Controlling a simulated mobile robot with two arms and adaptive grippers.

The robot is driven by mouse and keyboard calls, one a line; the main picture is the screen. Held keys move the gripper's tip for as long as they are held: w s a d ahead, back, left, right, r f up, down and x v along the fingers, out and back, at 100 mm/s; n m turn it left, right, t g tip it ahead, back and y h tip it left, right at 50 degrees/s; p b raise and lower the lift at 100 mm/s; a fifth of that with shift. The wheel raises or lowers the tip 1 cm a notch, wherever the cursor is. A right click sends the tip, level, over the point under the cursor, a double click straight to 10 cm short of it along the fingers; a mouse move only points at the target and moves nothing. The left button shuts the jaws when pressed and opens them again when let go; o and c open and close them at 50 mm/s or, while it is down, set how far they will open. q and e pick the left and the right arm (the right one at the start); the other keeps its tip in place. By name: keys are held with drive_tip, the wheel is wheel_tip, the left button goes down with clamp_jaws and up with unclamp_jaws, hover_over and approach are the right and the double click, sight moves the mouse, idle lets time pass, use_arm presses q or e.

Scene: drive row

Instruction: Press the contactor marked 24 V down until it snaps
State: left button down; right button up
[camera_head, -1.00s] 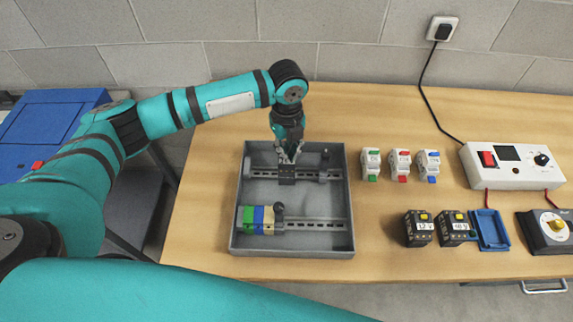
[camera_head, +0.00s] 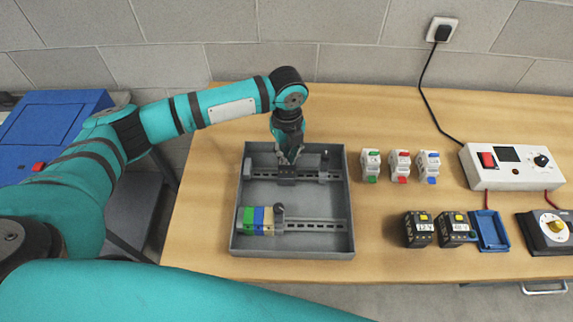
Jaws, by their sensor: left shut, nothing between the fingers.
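A dark block, which looks like a contactor (camera_head: 287,174), sits on the upper metal rail (camera_head: 325,176) in the grey tray (camera_head: 349,215). I cannot read a marking on it. My left gripper (camera_head: 288,161) is shut with nothing between its fingers, pointing down at the top of this block. Its fingertips touch or nearly touch it; I cannot tell which. Two more dark contactors with yellow tops, one on the left (camera_head: 419,229) and one on the right (camera_head: 452,229), stand on the table; their labels are too small to read surely. My right gripper is out of view.
Green, blue and cream terminal blocks (camera_head: 258,221) sit on the lower rail. Several white breakers (camera_head: 400,166) stand right of the tray. A blue holder (camera_head: 490,230), a white power box (camera_head: 512,166) and a dark dial box (camera_head: 547,232) are farther right.

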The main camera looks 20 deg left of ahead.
use_arm(q)
drive_tip(key=shift+s+f, duration=0.1)
idle(0.4)
idle(0.3)
wheel_tip(320, 180, up, 8)
drive_tip(key=p, duration=0.8)
idle(0.5)
